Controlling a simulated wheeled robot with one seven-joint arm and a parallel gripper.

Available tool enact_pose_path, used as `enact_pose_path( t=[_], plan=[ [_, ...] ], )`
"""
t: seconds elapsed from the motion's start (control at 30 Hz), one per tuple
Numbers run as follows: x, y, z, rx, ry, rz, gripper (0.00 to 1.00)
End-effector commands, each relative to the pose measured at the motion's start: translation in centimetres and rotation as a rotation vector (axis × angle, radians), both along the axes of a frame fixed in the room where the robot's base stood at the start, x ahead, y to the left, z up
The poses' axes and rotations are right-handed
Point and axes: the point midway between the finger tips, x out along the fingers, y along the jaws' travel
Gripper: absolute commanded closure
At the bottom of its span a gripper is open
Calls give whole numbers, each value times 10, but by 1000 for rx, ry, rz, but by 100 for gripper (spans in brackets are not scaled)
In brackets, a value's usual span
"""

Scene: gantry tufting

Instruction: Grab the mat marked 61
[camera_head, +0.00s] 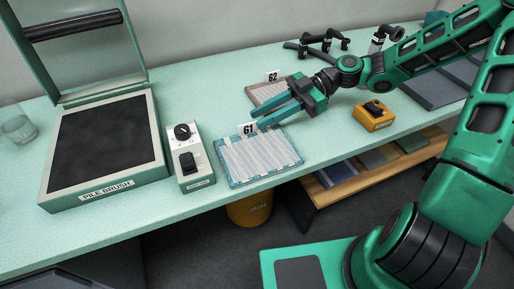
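The mat marked 61 (262,158) lies flat on the pale green table, a light woven rectangle with a blue border. Its white label 61 (248,129) stands at its back left edge. My gripper (260,118) reaches in from the right, above the table near the back edge of this mat. Its two green fingers point left and are apart, with nothing seen between them. A second mat (268,92) with the label 62 (272,76) lies behind, partly hidden by my gripper.
A control box (190,155) with a knob stands left of the mat, beside the open pile brush press (105,142). A yellow box (374,115) stands to the right. Hoses and black fittings (325,42) lie at the back. A glass (17,126) stands far left.

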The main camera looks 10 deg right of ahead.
Motion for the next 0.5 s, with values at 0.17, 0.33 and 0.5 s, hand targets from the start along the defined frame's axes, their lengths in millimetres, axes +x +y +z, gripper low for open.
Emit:
enact_pose_path(
  t=[0.17, 0.33, 0.5],
  plan=[
    [-6, 14, -3, 1, 0, 4, 75],
    [-14, 36, -9, 1, 1, 4, 75],
    [-17, 48, -14, 1, 0, 1, 75]
  ],
)
